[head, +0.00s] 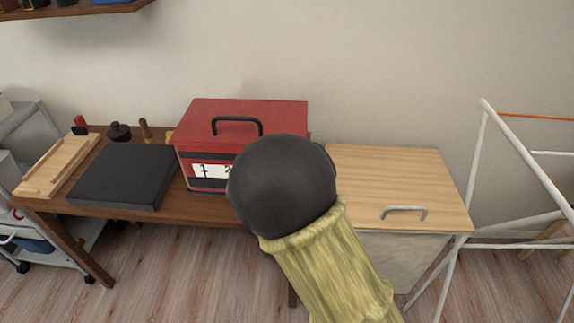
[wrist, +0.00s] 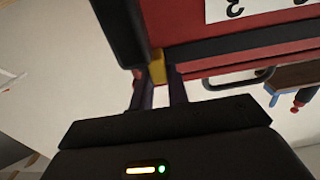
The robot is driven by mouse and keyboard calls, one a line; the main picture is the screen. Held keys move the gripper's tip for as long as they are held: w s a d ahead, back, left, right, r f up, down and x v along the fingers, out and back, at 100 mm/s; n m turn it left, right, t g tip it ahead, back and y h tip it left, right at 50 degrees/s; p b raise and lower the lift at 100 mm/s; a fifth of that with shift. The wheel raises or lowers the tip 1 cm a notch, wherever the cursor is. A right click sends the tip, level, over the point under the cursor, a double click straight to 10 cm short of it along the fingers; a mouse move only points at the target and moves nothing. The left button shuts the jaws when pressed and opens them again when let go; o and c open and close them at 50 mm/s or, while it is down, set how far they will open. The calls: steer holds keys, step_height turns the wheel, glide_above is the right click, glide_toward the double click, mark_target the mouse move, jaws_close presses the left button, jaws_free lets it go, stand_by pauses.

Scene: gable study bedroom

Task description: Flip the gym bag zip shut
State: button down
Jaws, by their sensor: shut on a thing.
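A red box-shaped thing (head: 282,115) with a black handle on top stands on the brown table; it is the likeliest gym bag in view. Dark bands and a white number label show on its front. Its red side with the label and dark band also shows in the wrist view (wrist: 205,46). A small yellow tab (wrist: 157,68) sits at the edge of that side. My gripper (wrist: 162,82) is shut on the yellow tab. In the head view my arm covers the gripper and the right part of the red front. I cannot make out the zip line.
A flat black case (head: 125,175) and a wooden tray (head: 58,165) lie on the brown table (head: 215,208) to the left. A chest with a light wooden lid (head: 380,170) stands right of the red thing. A white rack (head: 470,185) stands at the far right.

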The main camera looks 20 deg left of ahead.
steer(key=shift+w+d, duration=0.1)
steer(key=shift+d, duration=0.15)
steer(key=c, duration=1.4)
jaws_free()
steer(key=shift+d, duration=0.1)
steer(key=shift+o, duration=0.2)
steer(key=shift+s, duration=0.35)
steer(key=p+v, duration=0.3)
steer(key=v, duration=0.8)
steer(key=shift+s+r, duration=0.2)
steer(key=shift+s, duration=0.15)
